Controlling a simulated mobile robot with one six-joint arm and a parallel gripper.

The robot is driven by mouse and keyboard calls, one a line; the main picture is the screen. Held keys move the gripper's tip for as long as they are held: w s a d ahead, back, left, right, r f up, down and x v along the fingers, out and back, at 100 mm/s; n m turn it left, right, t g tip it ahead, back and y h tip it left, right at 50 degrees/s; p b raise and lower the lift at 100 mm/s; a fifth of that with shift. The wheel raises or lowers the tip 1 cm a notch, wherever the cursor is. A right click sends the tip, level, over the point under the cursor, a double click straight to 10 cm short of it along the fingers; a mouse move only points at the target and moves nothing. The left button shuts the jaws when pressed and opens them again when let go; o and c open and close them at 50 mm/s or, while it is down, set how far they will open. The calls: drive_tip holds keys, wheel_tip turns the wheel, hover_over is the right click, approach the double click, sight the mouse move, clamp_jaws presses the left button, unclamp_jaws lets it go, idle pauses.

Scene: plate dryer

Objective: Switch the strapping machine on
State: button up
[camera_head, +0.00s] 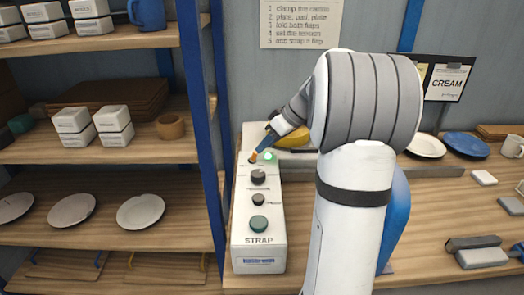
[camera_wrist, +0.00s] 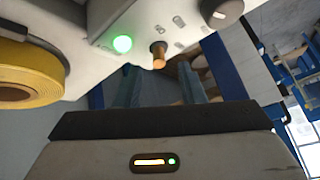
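The strapping machine's white control box (camera_head: 257,225), marked STRAP, stands on the bench in the head view. A round green lamp (camera_head: 270,156) glows near its top; the lamp (camera_wrist: 122,44) also glows in the wrist view. Next to it a small toggle switch with an orange tip (camera_wrist: 159,54) sticks out from the panel.
A yellow strap roll (camera_wrist: 28,75) is close by on the left in the wrist view. A blue shelf post (camera_head: 210,150) stands left of the box. Plates and small items lie on the bench at right.

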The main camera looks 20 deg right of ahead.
drive_tip(key=shift+v, duration=1.7)
